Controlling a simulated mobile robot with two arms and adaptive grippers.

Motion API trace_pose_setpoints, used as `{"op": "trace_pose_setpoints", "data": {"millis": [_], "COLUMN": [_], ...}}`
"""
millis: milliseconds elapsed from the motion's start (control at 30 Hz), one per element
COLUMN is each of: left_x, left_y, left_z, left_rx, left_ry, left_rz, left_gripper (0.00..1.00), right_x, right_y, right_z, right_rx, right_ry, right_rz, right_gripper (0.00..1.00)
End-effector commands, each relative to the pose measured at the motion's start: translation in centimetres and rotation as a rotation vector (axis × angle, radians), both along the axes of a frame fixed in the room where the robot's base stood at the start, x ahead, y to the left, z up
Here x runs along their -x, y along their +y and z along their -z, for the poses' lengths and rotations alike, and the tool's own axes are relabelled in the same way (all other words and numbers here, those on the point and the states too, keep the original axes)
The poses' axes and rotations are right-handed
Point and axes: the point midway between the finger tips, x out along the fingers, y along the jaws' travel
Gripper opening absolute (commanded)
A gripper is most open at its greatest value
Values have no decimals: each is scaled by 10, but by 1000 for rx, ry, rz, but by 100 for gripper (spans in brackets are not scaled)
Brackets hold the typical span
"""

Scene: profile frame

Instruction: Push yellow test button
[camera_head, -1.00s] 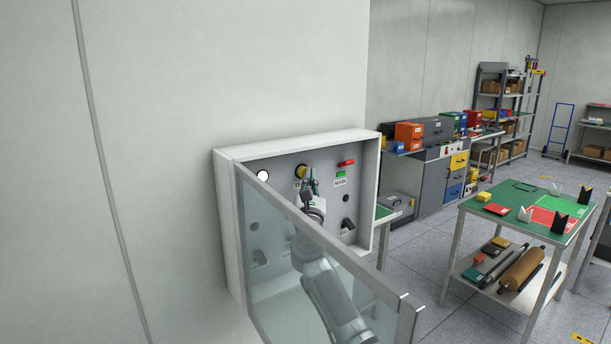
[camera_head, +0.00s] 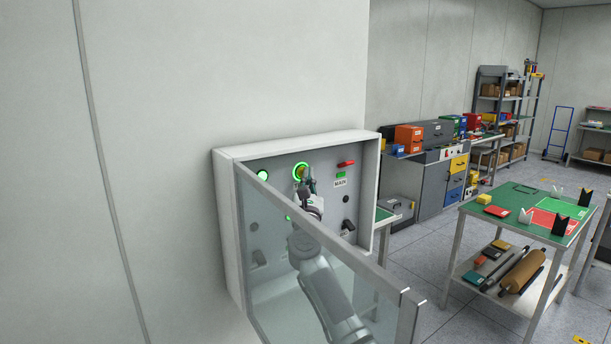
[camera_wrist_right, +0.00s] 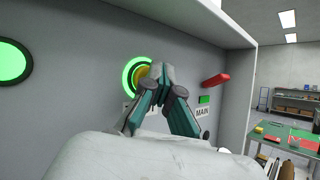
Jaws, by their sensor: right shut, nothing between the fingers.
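The yellow test button (camera_head: 299,171) is on the back panel of an open white wall box (camera_head: 228,155). A bright green ring now surrounds it. In the wrist view the button (camera_wrist_right: 140,78) is partly hidden behind my right gripper (camera_wrist_right: 156,72). My right gripper (camera_head: 305,178) is shut and empty, with its fingertips at the button; I cannot tell whether they press on it. A round lamp (camera_head: 262,175) left of the button glows green; it also shows in the wrist view (camera_wrist_right: 12,62). My left gripper is out of view.
The box's clear door (camera_head: 290,255) stands open in front of my right arm. A red handle (camera_head: 346,163) and a MAIN label (camera_head: 341,183) are right of the button. A green-topped table (camera_head: 500,212) stands farther right.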

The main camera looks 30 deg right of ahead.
Motion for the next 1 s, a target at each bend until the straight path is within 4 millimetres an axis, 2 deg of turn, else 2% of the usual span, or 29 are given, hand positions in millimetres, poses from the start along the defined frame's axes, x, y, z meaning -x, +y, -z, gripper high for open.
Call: {"op": "trace_pose_setpoints", "data": {"millis": [267, 667, 1000], "left_x": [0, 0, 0], "left_y": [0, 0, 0], "left_z": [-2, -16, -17], "left_rx": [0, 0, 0], "left_ry": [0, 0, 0], "left_rz": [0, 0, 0], "left_gripper": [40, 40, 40], "right_x": [1, 20, 22], "right_y": [0, -1, -1], "right_z": [0, 0, 0], "right_rx": [0, 1, 0], "right_ry": [1, 1, 1], "right_rz": [-1, -2, -1], "right_gripper": [0, 0, 0]}}
